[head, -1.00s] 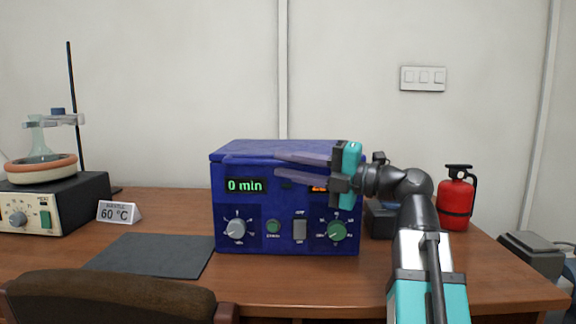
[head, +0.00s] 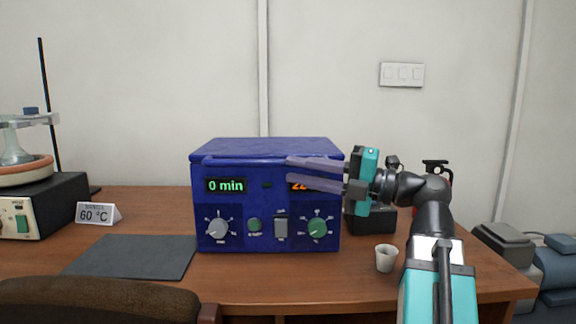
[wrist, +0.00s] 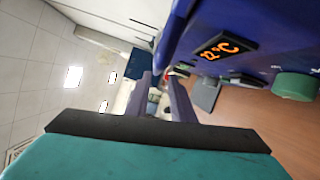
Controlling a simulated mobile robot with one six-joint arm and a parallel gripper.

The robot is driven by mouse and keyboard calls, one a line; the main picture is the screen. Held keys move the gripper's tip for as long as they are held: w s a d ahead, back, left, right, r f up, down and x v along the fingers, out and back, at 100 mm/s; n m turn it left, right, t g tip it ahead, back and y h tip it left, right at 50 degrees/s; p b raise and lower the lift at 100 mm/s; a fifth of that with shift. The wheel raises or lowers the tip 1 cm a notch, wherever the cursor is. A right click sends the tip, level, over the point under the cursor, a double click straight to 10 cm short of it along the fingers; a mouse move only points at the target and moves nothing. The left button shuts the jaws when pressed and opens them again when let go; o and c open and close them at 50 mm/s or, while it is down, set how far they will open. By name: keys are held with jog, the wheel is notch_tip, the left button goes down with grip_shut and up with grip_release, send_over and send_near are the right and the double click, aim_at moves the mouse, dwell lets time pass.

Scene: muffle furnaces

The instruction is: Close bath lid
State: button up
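The blue bath (head: 224,238) stands on the wooden table in the head view, with "0 min" on its left display. Its blue lid (head: 255,150) appears to lie flat across the top, its front edge running along the upper front. My gripper (head: 288,169) is at the bath's upper right front, its two purple fingers apart with nothing between them. The fingers partly cover the right display. In the wrist view, the gripper (wrist: 162,82) shows a gap between its fingers. The bath's front panel (wrist: 260,50) is beside them, with an orange temperature display.
A dark mat (head: 130,257) lies left of the bath, with a "60 °C" sign (head: 98,213) behind it. A heater with a flask (head: 40,205) is at far left. A white cup (head: 386,258) and dark box (head: 375,220) are at right. A chair back (head: 100,300) is in front.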

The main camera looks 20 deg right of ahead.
jog(key=p+v, duration=0.1)
jog(key=v, duration=0.5)
jog(key=shift+s+d, duration=0.2)
jog(key=shift+f, duration=0.1)
dwell(0.5)
